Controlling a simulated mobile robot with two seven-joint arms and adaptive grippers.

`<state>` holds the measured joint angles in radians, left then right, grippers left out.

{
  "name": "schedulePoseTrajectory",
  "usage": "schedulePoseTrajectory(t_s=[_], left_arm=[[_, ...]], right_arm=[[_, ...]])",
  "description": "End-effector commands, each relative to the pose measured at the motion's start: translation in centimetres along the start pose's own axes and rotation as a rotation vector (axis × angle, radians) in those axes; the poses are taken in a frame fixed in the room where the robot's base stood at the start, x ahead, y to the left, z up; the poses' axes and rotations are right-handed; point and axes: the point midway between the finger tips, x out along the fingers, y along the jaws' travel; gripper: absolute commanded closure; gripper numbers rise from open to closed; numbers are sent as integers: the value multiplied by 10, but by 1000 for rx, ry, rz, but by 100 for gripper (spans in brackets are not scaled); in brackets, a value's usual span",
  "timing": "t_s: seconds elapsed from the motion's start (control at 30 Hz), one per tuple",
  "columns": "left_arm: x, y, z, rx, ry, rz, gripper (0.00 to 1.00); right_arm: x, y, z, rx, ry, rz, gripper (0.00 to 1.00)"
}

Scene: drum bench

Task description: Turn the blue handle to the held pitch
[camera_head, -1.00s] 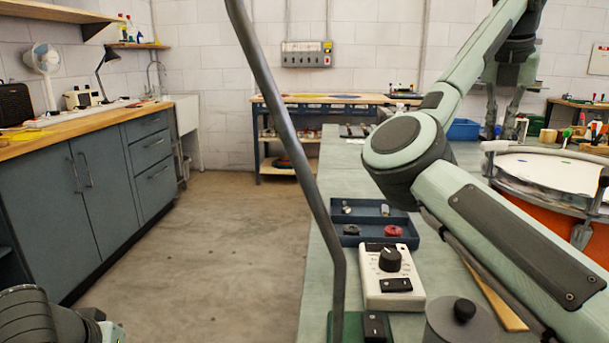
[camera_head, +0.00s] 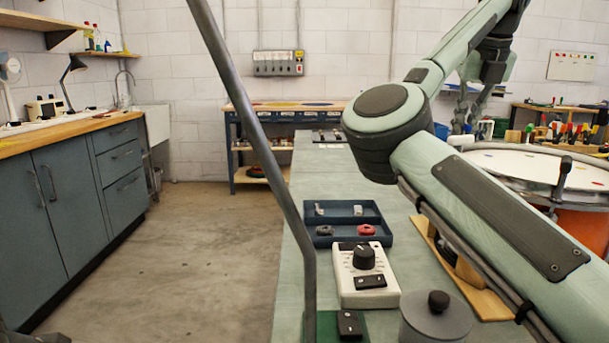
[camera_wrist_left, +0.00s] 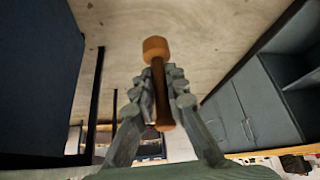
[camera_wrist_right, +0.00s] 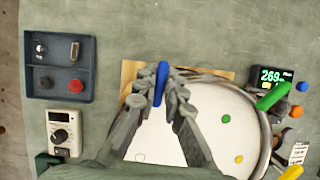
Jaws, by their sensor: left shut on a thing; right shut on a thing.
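In the right wrist view the blue handle (camera_wrist_right: 161,83) stands at the drum's rim, and my right gripper (camera_wrist_right: 161,92) is shut on it. The white drum head (camera_wrist_right: 205,125) lies below. A display (camera_wrist_right: 270,78) beside the drum shows what reads as 269; its smaller text is unclear. In the head view my right gripper (camera_head: 467,118) is small, at the drum's far left side, and the blue handle cannot be made out. In the left wrist view my left gripper (camera_wrist_left: 158,95) is shut on a mallet with a wooden head (camera_wrist_left: 155,48), over the floor.
A green handle (camera_wrist_right: 272,97) and a yellow handle (camera_wrist_right: 291,173) are at the drum's right. On the bench are a blue parts tray (camera_head: 345,222), a white box with a black knob (camera_head: 362,275) and a grey lidded pot (camera_head: 437,318). Open floor (camera_head: 185,245) lies left of the bench.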

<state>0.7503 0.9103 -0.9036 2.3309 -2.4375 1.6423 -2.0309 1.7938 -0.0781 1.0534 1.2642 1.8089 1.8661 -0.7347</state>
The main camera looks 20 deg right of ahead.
Motion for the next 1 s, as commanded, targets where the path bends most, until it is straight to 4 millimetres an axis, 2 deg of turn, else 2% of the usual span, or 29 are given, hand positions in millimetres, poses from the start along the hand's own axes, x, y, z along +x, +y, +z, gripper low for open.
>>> schedulePoseTrajectory(t_s=[0.2,0.23,0.4,0.77,0.87,1.0], left_arm=[[0,0,0,0,0,0,100],[0,0,0,0,0,0,100],[0,0,0,0,0,0,100],[0,0,0,0,0,0,100],[0,0,0,0,0,0,100],[0,0,0,0,0,0,100]], right_arm=[[0,1,0,0,0,1,100],[0,1,0,0,0,1,89],[0,0,0,1,0,0,69],[-5,0,0,2,-1,0,69],[-17,0,1,2,-3,-1,69],[-46,0,1,2,-4,0,69]])
